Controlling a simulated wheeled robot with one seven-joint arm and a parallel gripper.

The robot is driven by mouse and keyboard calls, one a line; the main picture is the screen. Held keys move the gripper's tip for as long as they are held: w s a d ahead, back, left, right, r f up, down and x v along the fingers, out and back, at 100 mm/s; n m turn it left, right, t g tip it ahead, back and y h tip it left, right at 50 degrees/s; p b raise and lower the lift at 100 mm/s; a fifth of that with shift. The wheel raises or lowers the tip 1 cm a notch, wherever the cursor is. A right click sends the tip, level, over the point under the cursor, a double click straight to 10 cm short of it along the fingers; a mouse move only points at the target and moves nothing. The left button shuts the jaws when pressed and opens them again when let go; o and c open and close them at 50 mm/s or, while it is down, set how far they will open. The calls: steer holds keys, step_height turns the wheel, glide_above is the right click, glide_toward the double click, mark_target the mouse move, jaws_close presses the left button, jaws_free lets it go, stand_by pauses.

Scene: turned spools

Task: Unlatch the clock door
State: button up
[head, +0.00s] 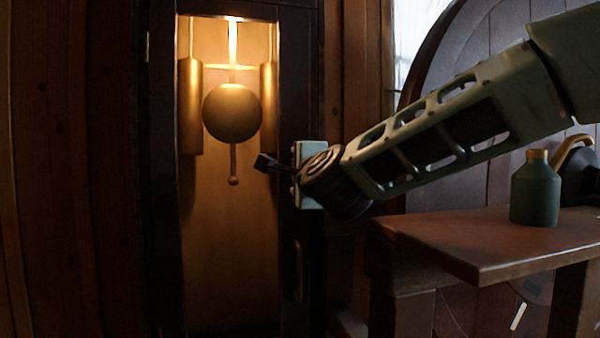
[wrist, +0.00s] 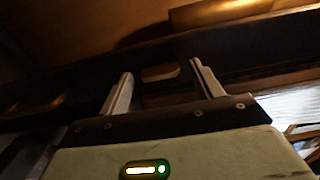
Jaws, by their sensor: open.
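The tall clock's dark door frame (head: 300,235) surrounds a lit glass pane, and the door looks closed. In the wrist view the dark frame (wrist: 75,75) crosses the picture. A small pale oblong piece (wrist: 160,73), apparently the latch, lies on it. My gripper (wrist: 161,69) is open, with one finger on each side of that piece; I cannot tell whether they touch it. In the head view my gripper (head: 268,162) is at the door's right edge, reaching in from the right, and the latch is hidden there.
Behind the glass hang a round pendulum bob (head: 232,112) and brass weights (head: 190,105). A brass handle (head: 298,270) sits lower on the frame. A wooden table (head: 470,240) with a green bottle (head: 535,190) stands right, below my arm.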

steer(key=v, duration=1.7)
steer(key=shift+s, duration=0.2)
steer(key=shift+r, duration=0.1)
steer(key=s+a+f+n+g+y, duration=0.1)
steer(key=s+f+n+g, duration=0.4)
steer(key=f, duration=0.3)
steer(key=s+a+f+n+g+y, duration=0.1)
steer(key=s+f+n+g, duration=0.25)
steer(key=f+n, duration=0.5)
steer(key=s+d+f+n+g+h, duration=0.6)
steer(key=s+d+f+n+g, duration=0.3)
steer(key=s+d+f, duration=0.45)
step_height(320, 180, up, 24)
steer(key=p, duration=2.4)
steer(key=shift+a+p, duration=0.2)
steer(key=shift+p, duration=0.1)
